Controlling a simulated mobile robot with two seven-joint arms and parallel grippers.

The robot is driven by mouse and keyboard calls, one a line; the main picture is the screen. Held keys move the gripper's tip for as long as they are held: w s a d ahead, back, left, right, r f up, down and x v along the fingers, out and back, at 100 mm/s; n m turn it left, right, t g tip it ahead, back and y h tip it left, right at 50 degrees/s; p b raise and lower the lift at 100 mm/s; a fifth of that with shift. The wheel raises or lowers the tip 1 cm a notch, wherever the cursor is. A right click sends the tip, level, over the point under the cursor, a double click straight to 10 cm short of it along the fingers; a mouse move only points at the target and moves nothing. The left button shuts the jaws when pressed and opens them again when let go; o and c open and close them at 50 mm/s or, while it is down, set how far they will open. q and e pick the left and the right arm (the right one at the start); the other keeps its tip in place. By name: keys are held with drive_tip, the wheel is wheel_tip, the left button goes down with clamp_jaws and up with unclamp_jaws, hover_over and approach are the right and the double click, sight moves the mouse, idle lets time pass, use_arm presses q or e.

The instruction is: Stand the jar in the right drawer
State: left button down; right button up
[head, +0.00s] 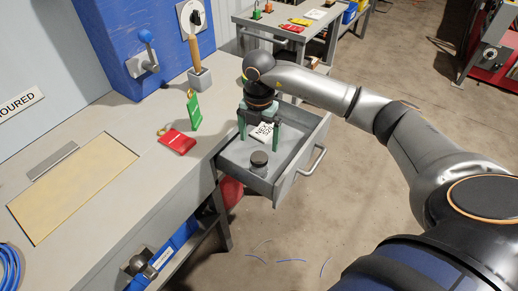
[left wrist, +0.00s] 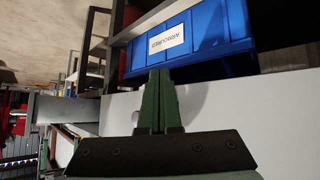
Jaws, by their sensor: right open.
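The jar (head: 259,161), small with a dark round top, stands upright in the right drawer (head: 285,184), near its front. The drawer is pulled out from the bench. My right gripper (head: 259,138) is over the drawer, behind the jar, with its green fingers apart and nothing between them that I can see held. A white card with printed letters (head: 263,130) shows between the fingers. The jar looks clear of the fingers. My left gripper (left wrist: 159,100) shows in the left wrist view with its green fingers together, before a blue bin; nothing is visible in it.
A wooden-handled tool stands in a grey holder (head: 200,79). The blue bin (left wrist: 190,42) bears an ARMOURED label. Cable bits lie on the floor.

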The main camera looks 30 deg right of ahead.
drive_tip(key=s+a+n+g+y, duration=0.1)
drive_tip(key=s+a+n+y, duration=0.2)
drive_tip(key=a, duration=0.7)
drive_tip(key=s+a+n+y, duration=0.1)
drive_tip(key=s+a+y, duration=0.2)
drive_tip(key=a+y, duration=0.45)
drive_tip(key=a+r+m+t+y, duration=0.7)
drive_tip(key=a+r+t+y, duration=0.1)
drive_tip(key=a, duration=0.3)
drive_tip(key=w+d+f+m+t+h, duration=0.2)
drive_tip(key=d+f+m+t+h, duration=0.7)
drive_tip(key=m, duration=0.5)
drive_tip(key=s+d+f+m+g+h, duration=0.2)
drive_tip(key=s+f+g+h, duration=0.1)
drive_tip(key=s+f, duration=0.4)
drive_tip(key=s+d+f+m+g+h, duration=0.2)
drive_tip(key=s+f+g+h, duration=0.1)
drive_tip(key=s+f, duration=0.4)
wheel_tip(320, 180, down, 2)
drive_tip(key=shift+m+g, duration=0.4)
drive_tip(key=shift+g, duration=0.1)
